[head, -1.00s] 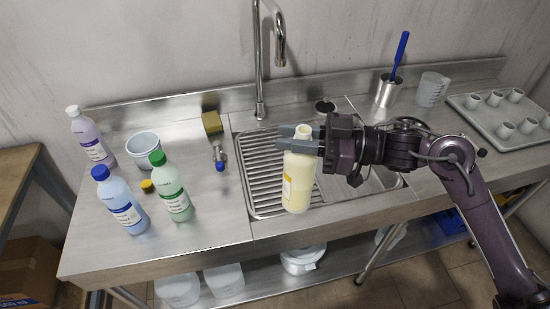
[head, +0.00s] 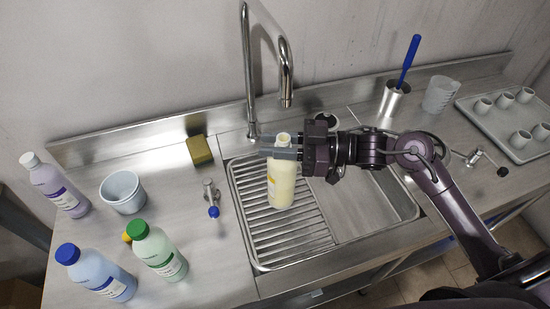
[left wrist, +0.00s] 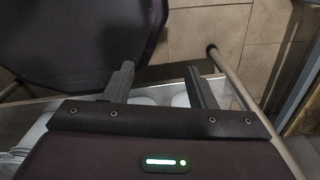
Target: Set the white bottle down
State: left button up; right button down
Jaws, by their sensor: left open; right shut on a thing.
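The white bottle (head: 282,187), cream-toned with a yellow mark and an uncapped neck, is upright over the ribbed drainer side of the sink. My right gripper (head: 268,147) is shut on its upper part, coming from the right. I cannot tell whether its base touches the ribs. My left gripper (left wrist: 162,82) shows only in the left wrist view. It is open and empty, with floor tiles and the low shelf beyond its fingers.
The steel sink (head: 375,215) has a tall faucet (head: 249,80) behind the bottle. At left stand a purple bottle (head: 55,187), a blue-capped bottle (head: 97,275), a green-capped bottle (head: 160,252) and a bucket (head: 122,192).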

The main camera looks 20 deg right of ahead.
notch_tip(320, 180, down, 5)
jog(key=shift+w+f, duration=0.1)
jog(key=shift+f, duration=0.05)
jog(key=c, duration=1.2)
grip_release()
jog(key=shift+c, duration=0.2)
pick_arm(q)
jog(key=shift+w+r, duration=0.1)
jog(key=shift+w, duration=1.15)
pick_arm(e)
jog(key=shift+o, duration=0.2)
pick_arm(q)
notch_tip(320, 180, down, 2)
jog(key=b, duration=0.2)
jog(key=shift+w+d+f+b, duration=0.1)
jog(key=shift+f+b, duration=0.15)
jog(key=shift+b, duration=0.05)
pick_arm(e)
jog(key=r+v, duration=0.1)
jog(key=v, duration=1.1)
